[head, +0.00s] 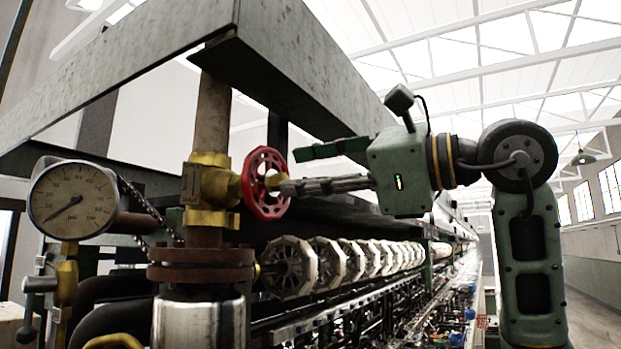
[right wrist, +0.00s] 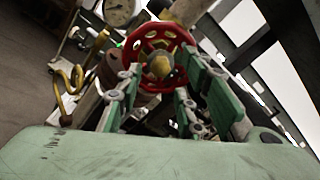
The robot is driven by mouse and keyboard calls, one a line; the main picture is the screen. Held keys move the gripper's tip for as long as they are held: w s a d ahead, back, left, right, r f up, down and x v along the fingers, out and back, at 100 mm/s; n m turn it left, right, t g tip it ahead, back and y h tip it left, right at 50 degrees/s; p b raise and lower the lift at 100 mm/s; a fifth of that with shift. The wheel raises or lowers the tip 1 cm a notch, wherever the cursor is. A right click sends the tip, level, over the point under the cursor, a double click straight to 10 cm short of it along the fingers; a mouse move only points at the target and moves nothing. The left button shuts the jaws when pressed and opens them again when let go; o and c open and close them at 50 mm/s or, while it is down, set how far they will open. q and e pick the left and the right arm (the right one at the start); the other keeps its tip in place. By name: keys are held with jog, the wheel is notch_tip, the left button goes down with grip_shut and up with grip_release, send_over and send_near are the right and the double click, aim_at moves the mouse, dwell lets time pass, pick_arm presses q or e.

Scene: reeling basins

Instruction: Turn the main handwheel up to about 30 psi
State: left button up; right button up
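The red handwheel (head: 264,183) sits on the brass valve (head: 209,190) of an upright pipe, left of centre in the head view. It faces the camera in the right wrist view (right wrist: 150,42). The round pressure gauge (head: 73,201) is at the left; its needle points to the lower left, near the low end of the scale. My right gripper (head: 296,170) is open, its fingers pointing left at the wheel. In the right wrist view its fingers flank the brass hub (right wrist: 160,67). Whether they touch the wheel is unclear. My left gripper is not in view.
A heavy steel beam frame (head: 290,60) hangs above the valve. A row of pale reels (head: 330,262) runs back under the wheel and arm. A small brass valve with a dark lever (head: 66,283) stands below the gauge. The aisle at right is open.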

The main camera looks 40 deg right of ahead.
jog(key=s+m, duration=0.1)
jog(key=m, duration=0.1)
jog(key=s+d+m, duration=0.1)
jog(key=m, duration=0.1)
jog(key=s+m, duration=0.1)
jog(key=m, duration=0.2)
jog(key=shift+s+d, duration=0.25)
jog(key=shift+s, duration=0.05)
dwell(0.8)
dwell(0.4)
